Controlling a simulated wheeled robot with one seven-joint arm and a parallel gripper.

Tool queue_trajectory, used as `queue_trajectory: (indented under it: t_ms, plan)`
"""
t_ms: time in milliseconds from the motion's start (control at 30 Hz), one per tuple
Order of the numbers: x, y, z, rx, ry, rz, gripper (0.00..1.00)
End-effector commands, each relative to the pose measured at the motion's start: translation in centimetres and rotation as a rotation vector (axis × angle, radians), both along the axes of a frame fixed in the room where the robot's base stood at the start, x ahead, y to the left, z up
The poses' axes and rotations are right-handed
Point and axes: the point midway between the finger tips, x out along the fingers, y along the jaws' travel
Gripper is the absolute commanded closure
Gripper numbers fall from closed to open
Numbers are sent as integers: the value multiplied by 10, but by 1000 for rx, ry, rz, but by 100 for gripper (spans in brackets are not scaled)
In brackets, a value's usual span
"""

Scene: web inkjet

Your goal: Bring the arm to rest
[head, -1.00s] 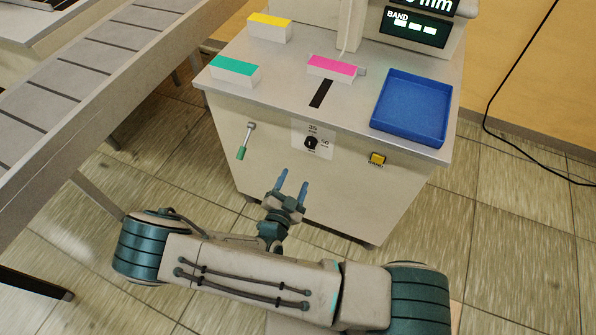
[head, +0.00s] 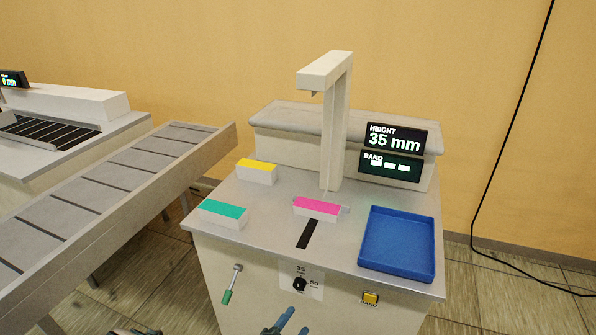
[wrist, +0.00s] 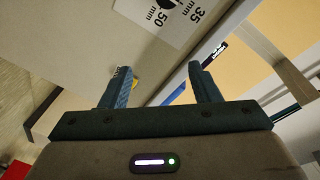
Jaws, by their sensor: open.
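My gripper (wrist: 164,88) is open and empty in the wrist view, its two blue fingers apart with nothing between them. In the head view only the fingertips of my gripper (head: 286,322) show at the bottom edge, in front of the cabinet (head: 240,262). Most of my arm is outside the head view. The wrist view shows the cabinet front with the 35/50 mm dial label (wrist: 178,15) beyond the fingers.
On the cabinet top are a yellow-topped block (head: 257,172), a teal-topped block (head: 223,213), a magenta-topped block (head: 317,209) and an empty blue tray (head: 398,244). A display (head: 395,140) reads 35 mm. A green-handled lever (head: 231,284) and yellow button (head: 370,299) are on the front. A conveyor (head: 110,200) stands left.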

Motion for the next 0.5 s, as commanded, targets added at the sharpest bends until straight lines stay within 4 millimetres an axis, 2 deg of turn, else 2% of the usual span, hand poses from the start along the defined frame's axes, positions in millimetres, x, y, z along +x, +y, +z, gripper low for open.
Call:
queue_trajectory:
  t_ms: [33, 200, 500]
  plan:
    - [2, -12, 13, 117, -39, -94, 44]
    - [-2, -50, 46, 470, -214, -395, 44]
    - [-25, -106, 96, 1002, -645, -929, 44]
